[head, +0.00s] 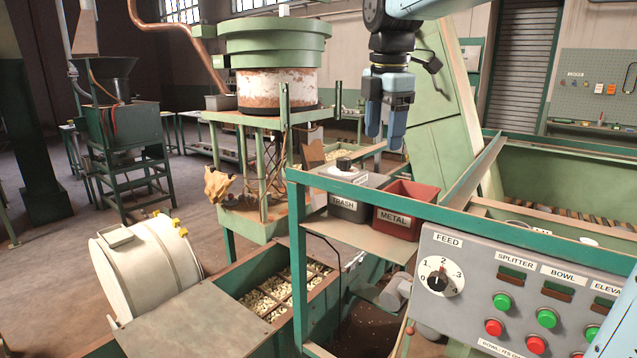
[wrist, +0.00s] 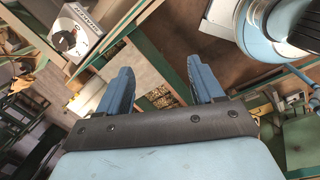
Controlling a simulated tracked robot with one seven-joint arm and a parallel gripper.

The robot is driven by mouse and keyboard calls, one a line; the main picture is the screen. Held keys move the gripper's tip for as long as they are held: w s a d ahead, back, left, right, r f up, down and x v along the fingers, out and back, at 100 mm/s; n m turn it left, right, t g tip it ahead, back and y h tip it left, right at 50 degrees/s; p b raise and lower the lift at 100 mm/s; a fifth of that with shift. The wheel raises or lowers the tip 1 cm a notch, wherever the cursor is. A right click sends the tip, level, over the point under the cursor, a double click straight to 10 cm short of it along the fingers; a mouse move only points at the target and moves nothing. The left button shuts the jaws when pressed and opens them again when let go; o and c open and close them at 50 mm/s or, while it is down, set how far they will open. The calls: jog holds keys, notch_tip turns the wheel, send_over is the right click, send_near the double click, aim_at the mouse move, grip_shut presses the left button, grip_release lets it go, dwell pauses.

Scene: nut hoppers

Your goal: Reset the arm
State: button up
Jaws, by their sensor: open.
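My gripper (head: 383,122) hangs from the arm at the top centre of the head view, fingers pointing down. Beyond the fingers lie a bare panel and a patch of nuts.
The control panel (head: 500,285) with its FEED dial and green and red buttons stands at the front right. A green frame rail (head: 400,205) crosses in front of the bins. A green bowl feeder (head: 275,50) stands behind left. A white drum (head: 145,265) lies at lower left.

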jog(key=s+d+f+m+t, duration=0.2)
jog(key=s+d+f+m, duration=0.3)
jog(key=s+f+m, duration=0.2)
jog(key=s+d+f+m+t, duration=0.2)
jog(key=s+d+f+m, duration=0.4)
jog(key=s+m, duration=0.5)
jog(key=f+m, duration=0.1)
jog(key=m, duration=0.3)
jog(key=shift+s+m, duration=0.3)
jog(key=shift+d, duration=0.1)
